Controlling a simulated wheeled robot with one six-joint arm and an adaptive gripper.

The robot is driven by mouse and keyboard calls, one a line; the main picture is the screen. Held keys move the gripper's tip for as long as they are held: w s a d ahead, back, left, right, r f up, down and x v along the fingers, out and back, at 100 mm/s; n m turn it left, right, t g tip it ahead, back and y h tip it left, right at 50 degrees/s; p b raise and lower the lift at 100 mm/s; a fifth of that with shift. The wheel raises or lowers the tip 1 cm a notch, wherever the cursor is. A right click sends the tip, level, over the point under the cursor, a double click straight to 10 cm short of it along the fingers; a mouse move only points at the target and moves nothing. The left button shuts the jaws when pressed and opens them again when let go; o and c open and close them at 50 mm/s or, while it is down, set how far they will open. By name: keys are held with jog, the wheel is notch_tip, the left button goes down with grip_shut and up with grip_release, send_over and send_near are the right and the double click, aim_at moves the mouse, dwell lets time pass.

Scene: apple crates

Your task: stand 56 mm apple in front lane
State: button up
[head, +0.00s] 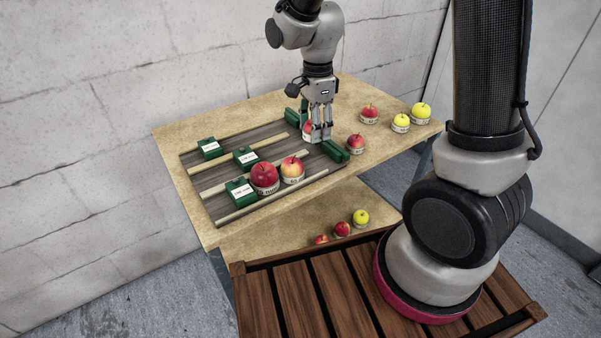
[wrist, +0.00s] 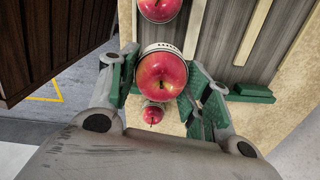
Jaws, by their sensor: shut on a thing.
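My gripper (head: 320,138) is shut on a red apple (wrist: 162,76) with a white label band. In the wrist view the apple sits upright between the fingers. In the head view the fingers partly hide it, above the right end of the lane board. I cannot tell whether it touches the board. In the front lane (head: 235,214), a large dark red apple (head: 263,175) stands beside a red-yellow apple (head: 292,167). A red apple also shows at the top of the wrist view (wrist: 158,8). The label sizes are too small to read.
Green pieces (head: 335,150) flank my gripper. Red apples (head: 356,143) and yellow apples (head: 401,122) stand at the right. More apples (head: 342,228) sit on a lower shelf.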

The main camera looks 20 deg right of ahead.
aim_at(314, 165)
notch_tip(314, 165, down, 9)
jog(key=shift+f, duration=0.15)
dwell(0.4)
jog(key=o, duration=1)
jog(key=shift+f, duration=0.1)
notch_tip(314, 165, up, 11)
jog(key=shift+r, duration=0.8)
jog(key=s+d+r+n+t, duration=0.2)
jog(key=s+d+r+n, duration=0.5)
jog(key=s+n, duration=0.1)
jog(key=s+d+r+n+t, duration=0.2)
jog(key=s+d+r+n, duration=0.5)
jog(key=s, duration=0.4)
jog(key=shift+d+r+n, duration=0.25)
jog(key=shift+r+n, duration=0.15)
jog(key=shift+n, duration=0.4)
